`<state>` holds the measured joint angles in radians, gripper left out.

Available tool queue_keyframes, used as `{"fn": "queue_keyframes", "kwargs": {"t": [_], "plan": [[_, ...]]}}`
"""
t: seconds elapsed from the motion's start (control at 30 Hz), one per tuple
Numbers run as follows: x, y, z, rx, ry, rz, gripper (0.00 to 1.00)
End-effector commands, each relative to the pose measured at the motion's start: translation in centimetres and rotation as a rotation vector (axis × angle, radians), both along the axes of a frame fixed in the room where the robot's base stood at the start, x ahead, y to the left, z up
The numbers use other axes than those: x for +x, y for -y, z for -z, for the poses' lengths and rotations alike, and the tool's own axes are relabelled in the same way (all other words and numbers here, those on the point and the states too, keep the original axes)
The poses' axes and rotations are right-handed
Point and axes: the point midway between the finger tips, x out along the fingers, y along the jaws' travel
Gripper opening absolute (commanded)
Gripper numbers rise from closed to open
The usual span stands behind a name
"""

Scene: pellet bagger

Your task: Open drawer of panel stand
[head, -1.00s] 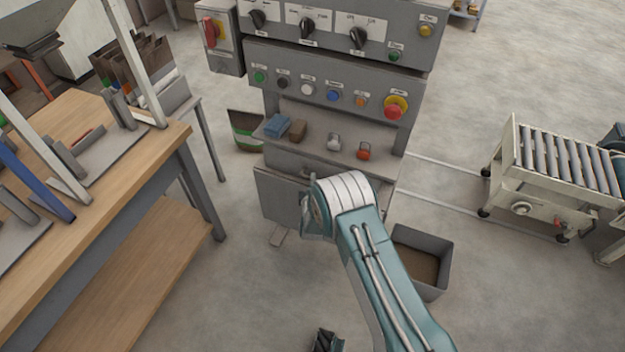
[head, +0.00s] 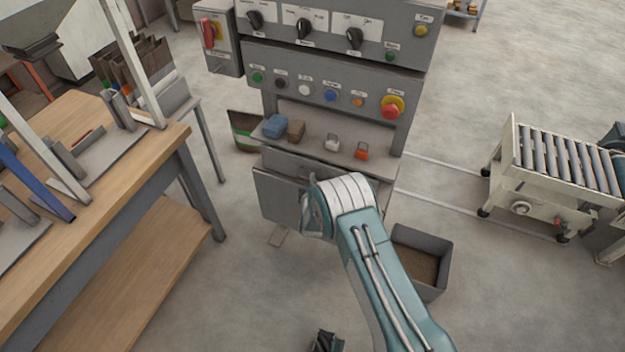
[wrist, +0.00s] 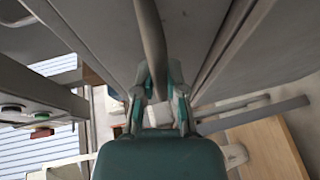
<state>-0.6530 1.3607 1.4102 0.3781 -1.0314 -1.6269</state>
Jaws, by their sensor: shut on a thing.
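The grey panel stand (head: 335,75) stands in the middle of the head view, with knobs and coloured buttons. Its drawer (head: 278,198) is the grey front under the small shelf, partly covered by my arm. How far the drawer is out is hard to tell. In the wrist view a grey bar handle (wrist: 150,40) runs down between the teal fingers of my gripper (wrist: 160,95), which is shut on it. Grey panel faces lie on both sides of the handle. My fingers are hidden behind my arm in the head view.
The stand's shelf (head: 318,146) holds a blue block, a brown block and two padlocks. A grey bin (head: 421,262) stands on the floor right of my arm. A wooden workbench (head: 150,145) is at left, a roller conveyor (head: 560,165) at right. Floor between stand and conveyor is clear.

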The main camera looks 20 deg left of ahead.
Motion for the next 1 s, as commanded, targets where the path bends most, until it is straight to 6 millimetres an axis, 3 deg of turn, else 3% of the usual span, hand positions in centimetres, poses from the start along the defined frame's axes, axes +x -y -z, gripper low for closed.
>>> {"fn": "queue_keyframes", "kwargs": {"t": [0.17, 0.63, 0.8, 1.0], "plan": [[-2.5, 0.0, 0.4, -0.007, -0.01, 0.0, 0.0], [-12.2, -0.6, 0.5, -0.008, -0.012, 0.002, 0.0], [-14.4, -0.7, 0.5, -0.008, -0.011, 0.004, 0.0], [-15.7, -0.6, 0.5, -0.008, -0.013, 0.007, 0.0]]}}
